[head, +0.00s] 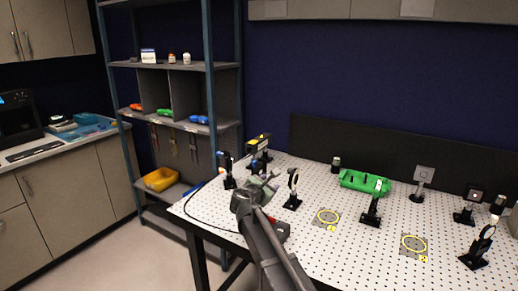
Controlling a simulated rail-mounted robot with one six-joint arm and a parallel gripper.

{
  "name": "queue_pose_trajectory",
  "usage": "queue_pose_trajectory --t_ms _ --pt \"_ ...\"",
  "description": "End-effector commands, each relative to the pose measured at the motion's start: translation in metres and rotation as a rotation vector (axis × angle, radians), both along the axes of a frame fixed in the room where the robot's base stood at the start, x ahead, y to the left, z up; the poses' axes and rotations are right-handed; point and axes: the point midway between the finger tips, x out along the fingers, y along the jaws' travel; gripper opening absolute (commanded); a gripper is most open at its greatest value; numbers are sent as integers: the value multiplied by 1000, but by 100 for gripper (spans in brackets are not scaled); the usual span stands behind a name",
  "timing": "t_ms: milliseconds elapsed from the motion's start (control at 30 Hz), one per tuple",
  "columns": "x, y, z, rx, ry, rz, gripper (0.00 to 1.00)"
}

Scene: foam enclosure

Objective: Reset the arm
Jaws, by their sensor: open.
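My arm reaches up from the bottom middle of the head view over the left part of a white perforated optical table (330,255). My gripper (265,181) is at the arm's far end, above the table's left side, small in view. It is open, and I see nothing held in it. Black-mounted optics stand close behind and beside it: a post mount (228,172) to the left and a round lens mount (293,186) to the right. Whether it touches any of them cannot be told.
A green holder (364,182) and several optic mounts stand toward the right. A red-and-black object (281,230) lies beside my arm. A shelf rack (207,100) stands behind left, with a yellow bin (160,180).

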Motion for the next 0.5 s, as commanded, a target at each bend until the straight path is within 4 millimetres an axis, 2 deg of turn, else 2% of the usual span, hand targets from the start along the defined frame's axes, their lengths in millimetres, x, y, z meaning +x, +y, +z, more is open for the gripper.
queue_pose_trajectory --t_ms 33,100,167,233,300,400,500 --pt "-28 -41 -11 190 -2 -107 48" --pt "-67 -91 -34 508 -16 -303 48" --pt "-105 -125 -54 776 -36 -497 48" --pt "-156 -156 -78 1086 -70 -763 48" --pt "-210 -174 -97 1364 -110 -1056 48" --pt "-274 -178 -112 1649 -158 -1454 48" --pt "-329 -175 -138 1717 -122 -1726 48"
